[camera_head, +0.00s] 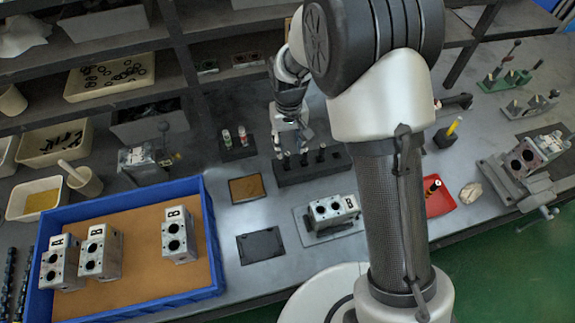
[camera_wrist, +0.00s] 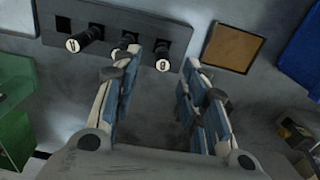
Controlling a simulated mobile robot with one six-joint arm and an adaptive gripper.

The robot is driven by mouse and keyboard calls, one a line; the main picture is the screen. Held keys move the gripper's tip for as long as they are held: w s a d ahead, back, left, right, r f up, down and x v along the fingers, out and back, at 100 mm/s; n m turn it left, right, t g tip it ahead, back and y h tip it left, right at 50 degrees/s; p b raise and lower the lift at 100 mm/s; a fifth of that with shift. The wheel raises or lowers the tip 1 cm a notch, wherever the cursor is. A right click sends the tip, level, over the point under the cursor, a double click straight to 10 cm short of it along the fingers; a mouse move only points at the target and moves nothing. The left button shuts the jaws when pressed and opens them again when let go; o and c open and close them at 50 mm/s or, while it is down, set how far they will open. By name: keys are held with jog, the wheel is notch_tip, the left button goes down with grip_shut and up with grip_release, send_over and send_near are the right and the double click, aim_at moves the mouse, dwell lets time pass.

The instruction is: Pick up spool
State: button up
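Three dark spools stand in a black rack (camera_head: 335,168) on the bench, left of my arm in the head view. In the wrist view the rack (camera_wrist: 62,24) runs along the top. The right spool (camera_wrist: 163,63) there has a pale marked end and appears between my fingertips. The middle spool (camera_wrist: 125,42) is partly hidden by a finger, and the left spool (camera_wrist: 86,38) also has a pale marked end. My gripper (camera_wrist: 160,72) is open and empty. In the head view my gripper (camera_head: 291,138) is above or beside the rack's left end; the exact gap is unclear.
A tan plate (camera_head: 246,189) lies left of the rack, and a small holder (camera_head: 237,149) with two vials stands behind it. A blue-rimmed tray (camera_head: 212,240) holds several valve blocks. Another valve block (camera_head: 334,209) sits in front of the rack. Shelves (camera_head: 225,74) rise behind.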

aim_at(287, 159)
jog(key=f+b, duration=0.1)
jog(key=f, duration=0.3)
jog(key=f+b, duration=0.1)
jog(key=f, duration=0.3)
jog(key=shift+a, duration=0.2)
jog(key=shift+r, duration=0.1)
grip_shut()
